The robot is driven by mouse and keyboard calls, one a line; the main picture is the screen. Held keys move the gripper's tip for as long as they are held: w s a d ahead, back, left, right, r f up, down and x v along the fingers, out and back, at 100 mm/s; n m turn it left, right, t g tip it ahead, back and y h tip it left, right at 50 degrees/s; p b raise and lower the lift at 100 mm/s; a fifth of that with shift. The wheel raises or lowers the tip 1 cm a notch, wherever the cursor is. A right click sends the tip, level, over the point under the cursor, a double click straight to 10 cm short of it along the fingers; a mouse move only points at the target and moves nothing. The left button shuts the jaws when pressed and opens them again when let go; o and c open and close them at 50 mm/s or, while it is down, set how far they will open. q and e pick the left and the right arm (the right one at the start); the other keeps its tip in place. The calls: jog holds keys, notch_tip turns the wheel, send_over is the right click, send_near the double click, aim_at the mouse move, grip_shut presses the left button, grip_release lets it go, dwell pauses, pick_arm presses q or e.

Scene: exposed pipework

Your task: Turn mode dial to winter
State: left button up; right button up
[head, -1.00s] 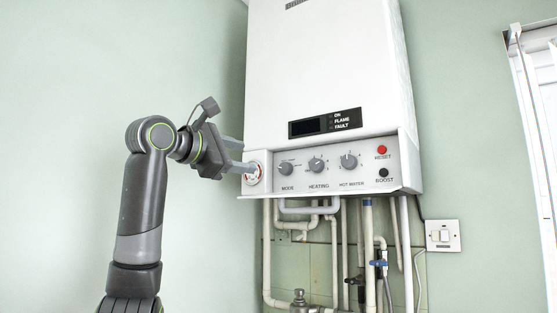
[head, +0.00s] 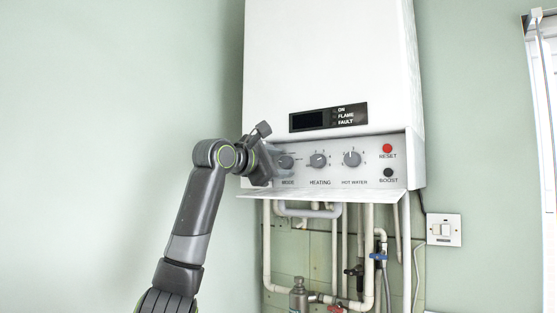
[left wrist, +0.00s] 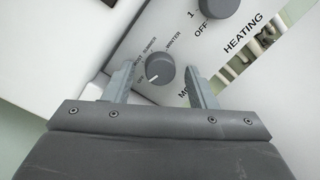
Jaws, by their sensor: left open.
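The mode dial (left wrist: 160,72) is a round grey knob on the boiler's panel, with WINTER and SUMMER lettered around it. Its white pointer mark points to the lower left in the left wrist view, near a small label at the left, away from WINTER. The dial also shows in the head view (head: 286,162), partly behind my gripper. My left gripper (left wrist: 159,70) is open, with one finger on each side of the dial. I cannot tell whether the fingers touch it. In the head view the left gripper (head: 279,163) is at the panel's left end. My right gripper is not in view.
The heating dial (head: 318,160) and hot water dial (head: 352,159) are to the right, then the red reset button (head: 387,148) and black boost button (head: 388,172). A panel lip (head: 330,195) juts out below. Pipes (head: 267,255) run underneath.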

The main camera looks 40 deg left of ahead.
pick_arm(q)
jog(key=shift+s, duration=0.1)
jog(key=shift+c, duration=0.4)
jog(key=c, duration=0.9)
jog(key=shift+d, duration=0.1)
